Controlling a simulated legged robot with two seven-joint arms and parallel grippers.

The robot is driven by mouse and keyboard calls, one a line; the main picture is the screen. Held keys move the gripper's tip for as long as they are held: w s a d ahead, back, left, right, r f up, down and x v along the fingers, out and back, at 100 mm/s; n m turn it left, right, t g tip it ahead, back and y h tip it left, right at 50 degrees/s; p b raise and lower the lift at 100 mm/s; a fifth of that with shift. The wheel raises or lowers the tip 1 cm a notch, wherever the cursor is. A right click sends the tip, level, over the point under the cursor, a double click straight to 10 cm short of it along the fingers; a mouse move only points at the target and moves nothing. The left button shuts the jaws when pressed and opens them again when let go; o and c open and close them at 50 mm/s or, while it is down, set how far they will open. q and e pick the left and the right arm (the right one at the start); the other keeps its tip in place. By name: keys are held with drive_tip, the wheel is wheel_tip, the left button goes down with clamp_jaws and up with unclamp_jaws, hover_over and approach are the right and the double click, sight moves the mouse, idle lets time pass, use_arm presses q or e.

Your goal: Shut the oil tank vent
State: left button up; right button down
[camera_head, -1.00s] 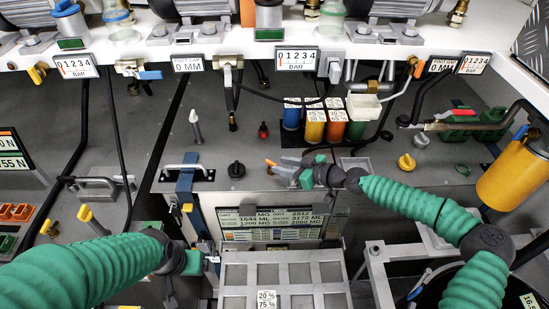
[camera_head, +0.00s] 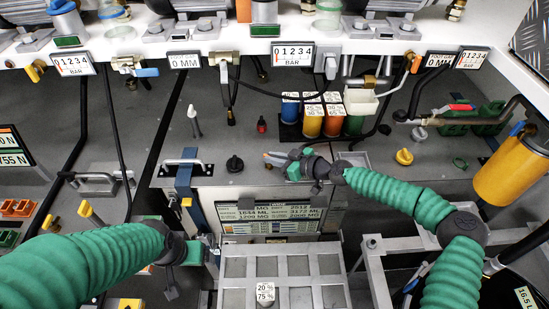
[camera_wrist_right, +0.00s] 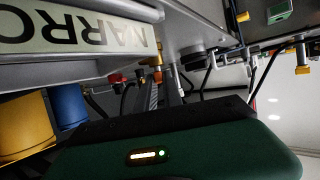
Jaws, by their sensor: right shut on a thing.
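A grey tank top with a blue strap (camera_head: 185,180) lies in front of me in the head view. A round black knob (camera_head: 235,164) stands on it, right of the strap. I cannot tell for sure which fitting is the oil tank vent. My right gripper (camera_head: 271,158) is just right of the black knob, apart from it in the picture. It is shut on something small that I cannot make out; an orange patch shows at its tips. The wrist view shows its green housing but not its fingertips. My left gripper (camera_head: 172,280) is low at left, its jaws unclear.
A small red knob (camera_head: 261,124) stands behind the right gripper. Orange cylinders (camera_head: 313,120) and others stand behind it to the right. A yellow knob (camera_head: 404,156) is farther right. A display panel (camera_head: 270,218) faces me below. A white shelf with gauges (camera_head: 292,53) overhangs the back.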

drive_tip(key=shift+s+h, duration=0.15)
drive_tip(key=shift+h, duration=0.15)
drive_tip(key=shift+s+a+m+t+h+p, duration=0.1)
drive_tip(key=shift+s+m+t+h+p, duration=0.05)
drive_tip(key=shift+m+t+h+p, duration=0.85)
drive_tip(key=shift+s+a+m+t+h+p, duration=0.15)
drive_tip(key=shift+a+m+t+h+p, duration=0.15)
drive_tip(key=shift+m+t+h, duration=0.5)
drive_tip(key=m+h, duration=0.1)
drive_tip(key=m+t+h, duration=0.1)
drive_tip(key=m+h, duration=0.2)
drive_tip(key=m, duration=0.1)
drive_tip(key=shift+s+a+f+h, duration=0.1)
drive_tip(key=shift+a+h, duration=0.25)
drive_tip(key=shift+h, duration=0.05)
drive_tip(key=shift+m+t+h+b, duration=0.3)
drive_tip(key=shift+m+h, duration=0.6)
drive_tip(key=shift+s+f, duration=0.1)
drive_tip(key=shift+f, duration=0.05)
drive_tip(key=c, duration=1.8)
unclamp_jaws()
drive_tip(key=shift+o, duration=1.6)
drive_tip(key=shift+s+r, duration=0.1)
drive_tip(key=shift+r, duration=0.15)
